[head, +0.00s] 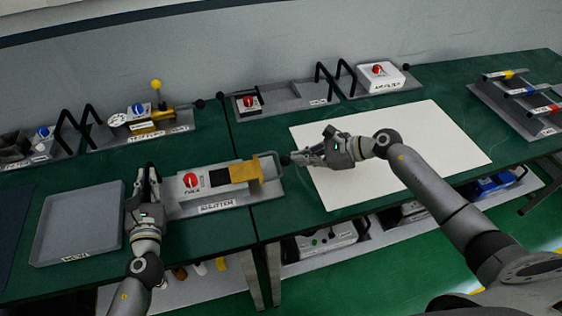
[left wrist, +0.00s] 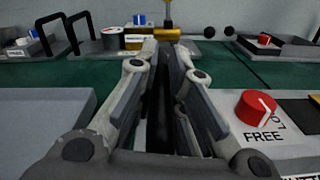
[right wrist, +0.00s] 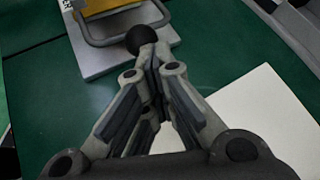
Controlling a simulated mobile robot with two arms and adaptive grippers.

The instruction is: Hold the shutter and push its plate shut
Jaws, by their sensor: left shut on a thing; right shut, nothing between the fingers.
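The shutter (head: 225,203) is a grey labelled base with a white block, a red knob (head: 190,180) and a yellow plate (head: 244,171). The red knob also shows in the left wrist view (left wrist: 257,106), beside the word FREE. My left gripper (head: 148,172) is shut at the shutter's left end on a dark upright part (left wrist: 160,95), probably its handle, mostly hidden by the fingers. A grey wire loop with a black ball (right wrist: 140,39) stands at the plate's right end. My right gripper (head: 299,158) is shut and empty, its tips right at the ball; I cannot tell whether they touch.
A grey tray (head: 78,238) lies left of my left gripper. A white sheet (head: 440,150) lies under my right arm. Fixtures with black handles and knobs stand along the back, including a gauge unit (head: 140,125). A rack (head: 520,100) is at far right.

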